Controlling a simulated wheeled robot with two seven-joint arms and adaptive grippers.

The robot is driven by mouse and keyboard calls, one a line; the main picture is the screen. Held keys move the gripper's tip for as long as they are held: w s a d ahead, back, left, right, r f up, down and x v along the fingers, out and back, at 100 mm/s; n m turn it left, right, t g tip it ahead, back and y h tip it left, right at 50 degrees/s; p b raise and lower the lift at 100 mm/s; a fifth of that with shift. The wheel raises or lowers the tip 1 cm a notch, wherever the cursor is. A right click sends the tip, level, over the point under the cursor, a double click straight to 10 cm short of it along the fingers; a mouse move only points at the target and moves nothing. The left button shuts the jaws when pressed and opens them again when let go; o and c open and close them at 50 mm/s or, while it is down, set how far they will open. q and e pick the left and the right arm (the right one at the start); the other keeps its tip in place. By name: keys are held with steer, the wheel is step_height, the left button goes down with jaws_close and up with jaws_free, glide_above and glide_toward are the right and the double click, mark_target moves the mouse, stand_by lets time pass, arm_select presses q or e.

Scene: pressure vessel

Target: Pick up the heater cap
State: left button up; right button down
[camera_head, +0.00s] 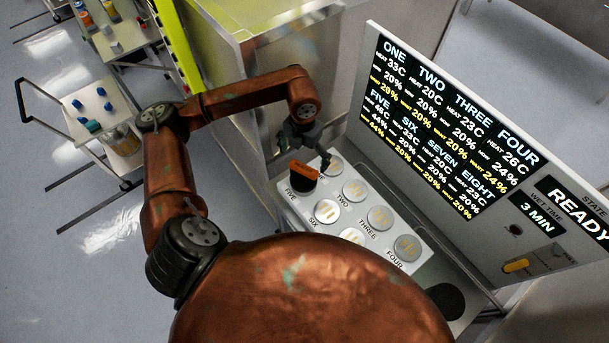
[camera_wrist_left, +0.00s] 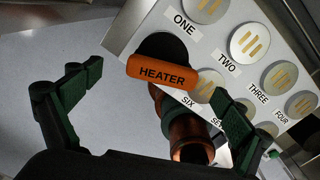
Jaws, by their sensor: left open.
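The heater cap has an orange handle marked HEATER (camera_wrist_left: 162,74) on a round black body (camera_wrist_left: 163,46). It sits at the FIVE end of the white panel, beside the ONE and SIX spots, and also shows in the head view (camera_head: 304,171). My left gripper (camera_head: 306,148) is just above the cap in the head view. In the left wrist view its dark green fingers (camera_wrist_left: 160,88) are spread wide, with the orange handle between and beyond them. The fingers appear apart from the cap, and nothing is held. My right gripper is in neither view.
The white panel (camera_head: 283,198) carries several round metal covers, with TWO (camera_head: 355,190) and SIX (camera_head: 326,211) near the cap. A tilted display board (camera_head: 480,215) rises close behind the panel. A cabinet stands behind my left arm. A cart (camera_head: 76,118) is at far left.

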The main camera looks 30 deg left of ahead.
mark_target(303, 167)
arm_select(q)
steer(key=f, duration=0.1)
steer(key=f+p, duration=0.1)
steer(key=f, duration=0.1)
steer(key=f+p, duration=0.1)
steer(key=f, duration=0.1)
steer(key=shift+s+d, duration=0.25)
steer(key=shift+s, duration=0.05)
steer(key=shift+f, duration=0.35)
steer(key=shift+c, duration=0.4)
steer(key=c, duration=2)
steer(key=shift+r, duration=0.1)
steer(key=shift+c, duration=0.6)
